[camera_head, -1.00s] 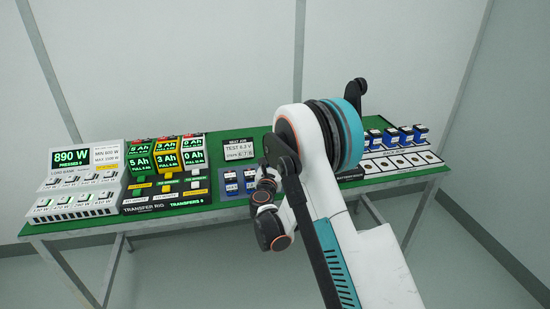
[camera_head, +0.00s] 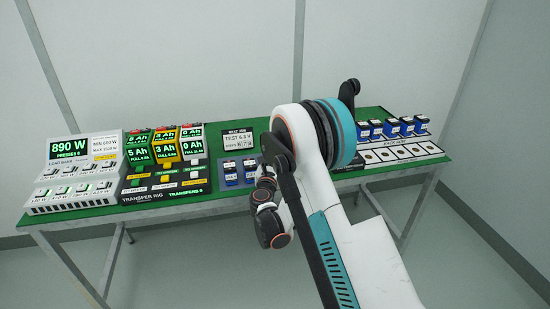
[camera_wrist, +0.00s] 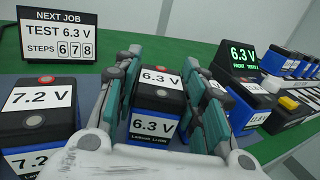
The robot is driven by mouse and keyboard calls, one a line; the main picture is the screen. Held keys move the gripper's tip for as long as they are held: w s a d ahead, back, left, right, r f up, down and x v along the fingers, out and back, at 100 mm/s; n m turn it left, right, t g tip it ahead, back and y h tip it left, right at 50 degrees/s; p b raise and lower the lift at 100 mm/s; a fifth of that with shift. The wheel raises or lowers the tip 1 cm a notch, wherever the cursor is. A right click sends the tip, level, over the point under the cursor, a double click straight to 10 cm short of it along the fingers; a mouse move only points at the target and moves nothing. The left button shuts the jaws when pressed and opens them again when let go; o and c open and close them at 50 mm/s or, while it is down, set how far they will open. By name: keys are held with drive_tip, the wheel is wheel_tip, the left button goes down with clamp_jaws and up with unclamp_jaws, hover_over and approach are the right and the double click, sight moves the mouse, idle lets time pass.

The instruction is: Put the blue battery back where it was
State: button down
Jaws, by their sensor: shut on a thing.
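A blue battery with a black top (camera_wrist: 158,97), labelled 6.3 V, sits between the two fingers of my gripper (camera_wrist: 160,82) in the wrist view. The fingers are shut on its left and right sides. Its lower end is hidden by the gripper body, so I cannot tell whether it touches the mat. A 7.2 V battery (camera_wrist: 40,125) stands to its left. Another battery (camera_wrist: 253,104) stands to the right, partly behind the finger.
A sign (camera_wrist: 58,34) reads NEXT JOB, TEST 6.3 V. A green display (camera_wrist: 243,54) reads 6.3 V. The load bank (camera_head: 75,172) and transfer rig (camera_head: 165,196) stand at the left. A rack (camera_head: 400,153) with several blue batteries stands at the right on the green table.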

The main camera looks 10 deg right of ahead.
drive_tip(key=shift+f, duration=0.45)
drive_tip(key=c, duration=0.9)
unclamp_jaws()
drive_tip(key=shift+c, duration=0.2)
